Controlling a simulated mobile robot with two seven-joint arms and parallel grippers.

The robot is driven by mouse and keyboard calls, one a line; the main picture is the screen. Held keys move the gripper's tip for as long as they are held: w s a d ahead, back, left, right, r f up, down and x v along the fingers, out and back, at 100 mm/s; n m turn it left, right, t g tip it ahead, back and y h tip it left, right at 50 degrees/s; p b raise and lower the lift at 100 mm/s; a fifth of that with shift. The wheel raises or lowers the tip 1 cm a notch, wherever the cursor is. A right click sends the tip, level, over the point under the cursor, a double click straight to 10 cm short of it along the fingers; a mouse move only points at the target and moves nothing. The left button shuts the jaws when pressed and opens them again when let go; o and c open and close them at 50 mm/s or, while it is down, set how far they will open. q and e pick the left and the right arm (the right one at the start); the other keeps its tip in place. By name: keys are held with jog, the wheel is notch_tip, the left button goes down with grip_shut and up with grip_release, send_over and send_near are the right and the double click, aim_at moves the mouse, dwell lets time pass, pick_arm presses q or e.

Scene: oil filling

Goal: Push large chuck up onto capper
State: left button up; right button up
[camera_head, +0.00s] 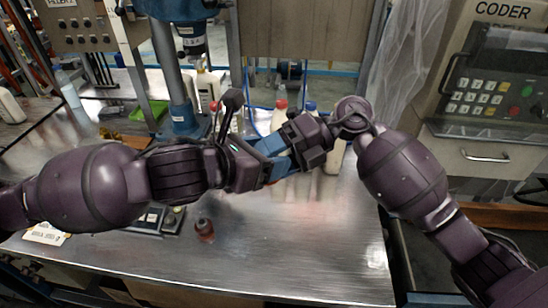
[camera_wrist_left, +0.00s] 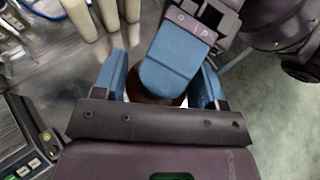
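My left gripper (camera_head: 268,163) and my right gripper (camera_head: 290,158) meet above the middle of the table. In the left wrist view a dark red-brown chuck (camera_wrist_left: 150,97) sits between the blue fingers of my left gripper (camera_wrist_left: 160,88), which appear to close on its sides. A blue finger of my right gripper (camera_wrist_left: 170,65) covers much of it, so its size and the right grip are hidden. A smaller-looking red-brown chuck (camera_head: 204,230) stands on the table near the front. The capper (camera_head: 176,85), a blue column with a head (camera_head: 192,40), stands at the back left.
White bottles (camera_head: 279,116) stand behind my grippers, some with red or blue caps. A green tray (camera_head: 150,115) is left of the capper. The metal table's (camera_head: 300,245) front right is clear. The coder (camera_head: 490,85) stands at right.

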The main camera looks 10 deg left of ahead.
pick_arm(q)
jog(key=o, duration=0.5)
jog(key=shift+r, duration=0.15)
